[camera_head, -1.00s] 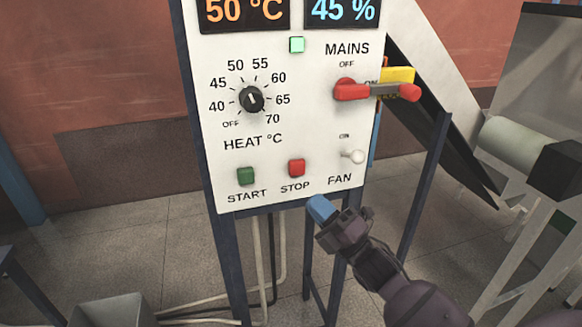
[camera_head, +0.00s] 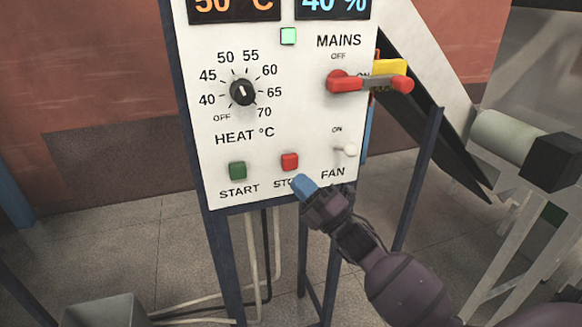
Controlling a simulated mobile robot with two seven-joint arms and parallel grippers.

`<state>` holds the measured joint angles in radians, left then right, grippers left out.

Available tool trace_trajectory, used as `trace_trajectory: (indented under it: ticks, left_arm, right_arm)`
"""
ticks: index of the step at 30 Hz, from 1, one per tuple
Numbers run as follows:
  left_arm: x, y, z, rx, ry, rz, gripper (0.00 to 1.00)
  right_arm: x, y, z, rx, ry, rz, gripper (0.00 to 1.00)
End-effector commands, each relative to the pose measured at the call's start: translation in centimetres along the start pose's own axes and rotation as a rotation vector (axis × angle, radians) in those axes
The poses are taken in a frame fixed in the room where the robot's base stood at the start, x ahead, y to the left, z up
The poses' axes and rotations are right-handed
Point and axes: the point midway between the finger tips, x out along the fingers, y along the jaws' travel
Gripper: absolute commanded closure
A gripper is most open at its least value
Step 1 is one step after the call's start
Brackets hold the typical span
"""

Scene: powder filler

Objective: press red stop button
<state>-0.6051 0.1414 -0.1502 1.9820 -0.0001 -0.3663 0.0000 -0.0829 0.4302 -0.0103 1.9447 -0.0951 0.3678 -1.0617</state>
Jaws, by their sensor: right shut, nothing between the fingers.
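The red STOP button (camera_head: 290,162) sits low on the white control panel (camera_head: 225,142), between the green START button (camera_head: 237,170) and the FAN switch (camera_head: 346,150). My right gripper (camera_head: 303,186) comes up from the lower right. Its blue fingertips are shut and empty. They show just below and slightly right of the red button and cover part of the word STOP. A small gap shows between the tips and the button in the picture; I cannot tell the depth gap. My left gripper is not in view.
The red MAINS handle (camera_head: 370,84) points right at ON, with a yellow tag (camera_head: 390,69) behind it. The heat knob (camera_head: 242,92) is at the upper left of the panel. A green lamp (camera_head: 288,36) is lit. A grey bin (camera_head: 103,312) stands at lower left.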

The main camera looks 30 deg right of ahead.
Motion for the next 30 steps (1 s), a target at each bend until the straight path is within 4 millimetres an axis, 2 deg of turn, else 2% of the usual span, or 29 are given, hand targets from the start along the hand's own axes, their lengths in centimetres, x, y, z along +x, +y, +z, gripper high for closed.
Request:
trace_trajectory:
  ticks: [6,12,30]
  left_arm:
    - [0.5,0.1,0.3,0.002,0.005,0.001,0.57]
    - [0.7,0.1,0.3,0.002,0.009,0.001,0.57]
    - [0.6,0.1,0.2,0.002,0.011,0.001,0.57]
  right_arm:
    - [1.6,-1.2,1.2,-0.002,0.001,0.002,1.00]
    - [2.4,-1.7,1.7,0.000,0.000,0.002,1.00]
    - [2.6,-1.8,1.9,0.000,0.000,0.001,1.00]
